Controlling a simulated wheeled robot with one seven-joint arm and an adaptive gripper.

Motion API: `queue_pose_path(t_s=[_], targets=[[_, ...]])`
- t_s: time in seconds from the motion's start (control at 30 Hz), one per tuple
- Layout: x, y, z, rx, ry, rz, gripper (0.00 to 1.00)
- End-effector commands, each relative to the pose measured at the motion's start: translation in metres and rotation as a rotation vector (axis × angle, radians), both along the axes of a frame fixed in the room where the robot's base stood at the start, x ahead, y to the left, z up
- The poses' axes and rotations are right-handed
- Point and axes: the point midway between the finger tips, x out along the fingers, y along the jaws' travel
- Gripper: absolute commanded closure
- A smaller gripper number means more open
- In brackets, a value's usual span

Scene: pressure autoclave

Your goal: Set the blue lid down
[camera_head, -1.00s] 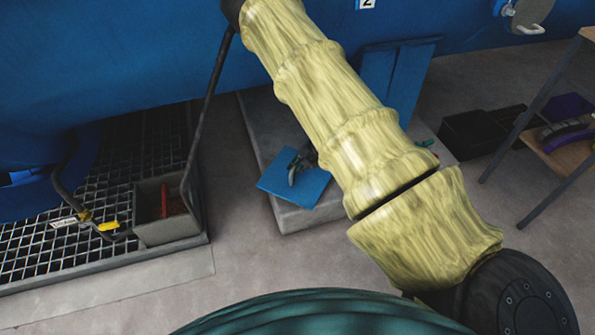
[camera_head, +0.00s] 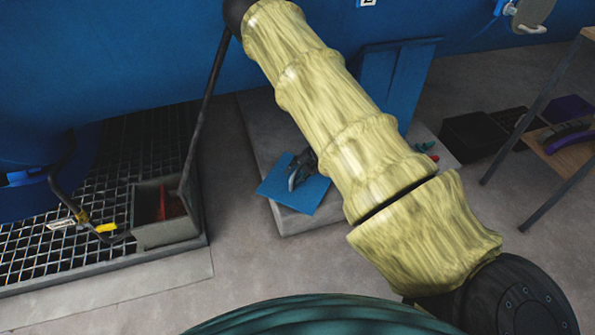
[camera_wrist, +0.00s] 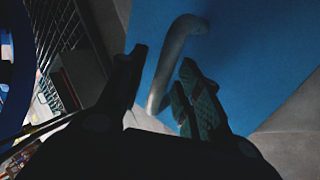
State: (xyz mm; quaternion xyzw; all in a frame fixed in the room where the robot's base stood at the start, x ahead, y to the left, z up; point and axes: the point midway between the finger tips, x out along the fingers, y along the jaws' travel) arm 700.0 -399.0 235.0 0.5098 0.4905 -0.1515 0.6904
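The blue lid (camera_head: 310,196) is a flat square plate with a grey bar handle (camera_head: 292,180). In the head view it lies roughly level over the left front part of the concrete slab, with its left corner past the slab's edge. I cannot tell whether it touches the slab. My gripper (camera_head: 302,166) is at the handle, partly hidden by my arm. In the wrist view, my gripper (camera_wrist: 163,75) has its fingers apart on either side of the handle (camera_wrist: 172,60), with blue lid surface (camera_wrist: 240,60) showing between the left finger and the handle.
The concrete slab (camera_head: 295,222) stands under the lid. A blue upright panel (camera_head: 400,80) is behind it. A metal grating (camera_head: 105,220) with a grey box (camera_head: 165,235) is at left. Dark crates (camera_head: 475,138) and a shelf (camera_head: 572,155) are at right. Bare floor lies in front.

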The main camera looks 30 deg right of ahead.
Motion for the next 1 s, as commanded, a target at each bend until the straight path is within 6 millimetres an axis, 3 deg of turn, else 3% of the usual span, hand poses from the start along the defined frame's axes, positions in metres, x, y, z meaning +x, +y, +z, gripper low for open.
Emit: queue_pose_path(t_s=[0.17, 0.7, 0.9, 1.0], targets=[[-0.005, -0.003, 0.011, -0.001, 0.001, -0.001, 0.66], [-0.047, -0.029, 0.087, 0.0, 0.0, -0.001, 0.66], [-0.055, -0.034, 0.099, -0.001, 0.001, -0.001, 0.66], [-0.06, -0.031, 0.096, 0.014, 0.011, -0.033, 0.66]])
